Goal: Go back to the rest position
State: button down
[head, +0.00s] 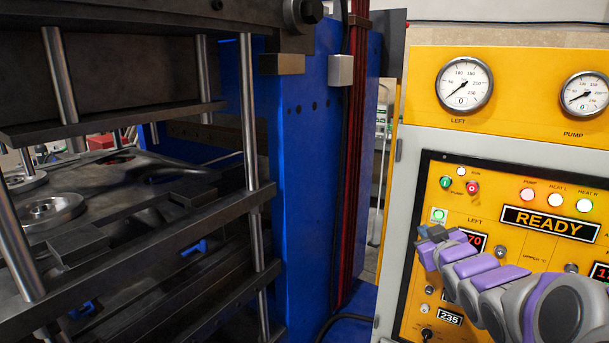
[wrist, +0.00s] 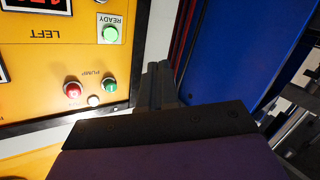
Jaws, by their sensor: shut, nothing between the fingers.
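My gripper (head: 427,236) is in front of the left part of the yellow control panel (head: 515,185), at the end of my grey and purple arm, which reaches in from the lower right. In the wrist view the gripper's narrow fingers (wrist: 160,84) are together with nothing between them. They point toward the gap between the panel and the blue press frame. The lit green READY button (head: 438,215) is just above my gripper in the head view. It also shows in the upside-down wrist view (wrist: 110,33), apart from the fingers.
The press with its dark metal plates (head: 110,200) fills the left. Its blue frame (head: 300,180) stands beside the panel. The red and green PUMP buttons (wrist: 72,90) are near the fingers in the wrist view. A READY display (head: 549,223) and gauges (head: 464,84) show on the panel.

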jog(key=s+a+f+m+g+h, duration=0.1)
jog(key=s+a+f+g, duration=0.15)
jog(key=s+f, duration=0.2)
jog(key=s+a+f+m+g, duration=0.1)
jog(key=s+a+f+g, duration=0.15)
jog(key=s+f, duration=0.2)
jog(key=s+a+f+g, duration=0.3)
jog(key=s+g, duration=0.1)
jog(key=s, duration=0.8)
jog(key=s+a+f+m+g+b, duration=0.1)
jog(key=s+a+f+g, duration=0.2)
jog(key=s, duration=0.9)
jog(key=s+a+f+m+g+y+b, duration=0.1)
jog(key=s+a+f+g, duration=0.3)
jog(key=s, duration=0.8)
jog(key=shift+s+a+g, duration=0.2)
jog(key=shift+g, duration=0.7)
jog(key=shift+d, duration=0.15)
